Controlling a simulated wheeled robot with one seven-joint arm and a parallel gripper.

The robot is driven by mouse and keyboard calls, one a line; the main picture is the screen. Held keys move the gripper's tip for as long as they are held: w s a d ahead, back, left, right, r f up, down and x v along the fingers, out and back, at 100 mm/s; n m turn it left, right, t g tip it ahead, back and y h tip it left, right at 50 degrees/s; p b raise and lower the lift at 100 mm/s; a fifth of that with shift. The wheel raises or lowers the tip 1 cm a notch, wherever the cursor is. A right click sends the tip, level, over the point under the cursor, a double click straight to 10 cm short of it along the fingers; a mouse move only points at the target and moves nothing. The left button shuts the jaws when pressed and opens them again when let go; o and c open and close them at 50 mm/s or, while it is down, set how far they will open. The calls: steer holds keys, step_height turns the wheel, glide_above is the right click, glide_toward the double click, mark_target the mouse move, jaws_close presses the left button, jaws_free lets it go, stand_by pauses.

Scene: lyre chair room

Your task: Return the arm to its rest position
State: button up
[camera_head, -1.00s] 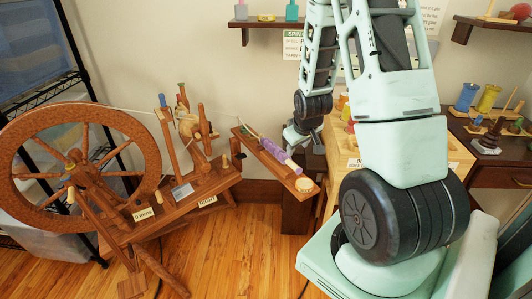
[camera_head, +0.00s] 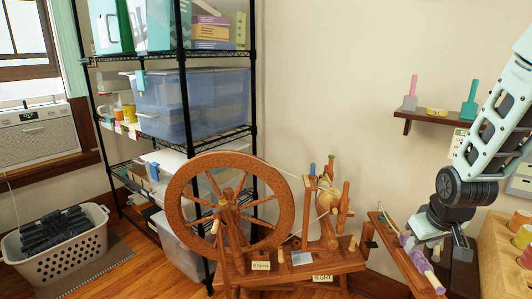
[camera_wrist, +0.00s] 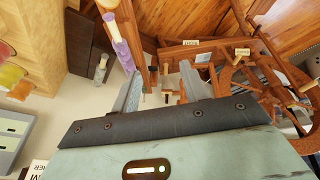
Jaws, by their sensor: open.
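My gripper (camera_head: 438,246) is at the right of the head view, at the end of my pale green arm. It appears beside or above the narrow wooden board (camera_head: 424,280) with a purple-wrapped piece (camera_head: 408,246). In the wrist view my gripper (camera_wrist: 161,82) shows two grey fingers spread apart, with nothing held between them. The purple-wrapped piece (camera_wrist: 122,45) lies beyond the left finger in that view. Contact with the board cannot be told. Much of my arm is outside the head view.
A wooden spinning wheel (camera_head: 180,195) stands left of my gripper. A black wire shelf (camera_head: 253,90) with bins is behind it, and a laundry basket (camera_head: 55,262) is at far left. A small wall shelf (camera_head: 432,117) and a light wooden rack (camera_head: 492,265) are near my arm.

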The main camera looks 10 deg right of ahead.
steer(key=a+r+n+y+p, duration=0.2)
steer(key=a+r, duration=0.3)
steer(key=a, duration=0.8)
steer(key=s+a+r+n+g+p, duration=0.2)
steer(key=s+a+r, duration=0.3)
steer(key=s+a, duration=0.4)
steer(key=s+a+r+n+g+p, duration=0.1)
steer(key=s+a+r+n, duration=0.3)
steer(key=s+a, duration=0.5)
steer(key=shift+a+r+g+p, duration=0.4)
steer(key=shift+a+p, duration=0.4)
steer(key=shift+p, duration=0.05)
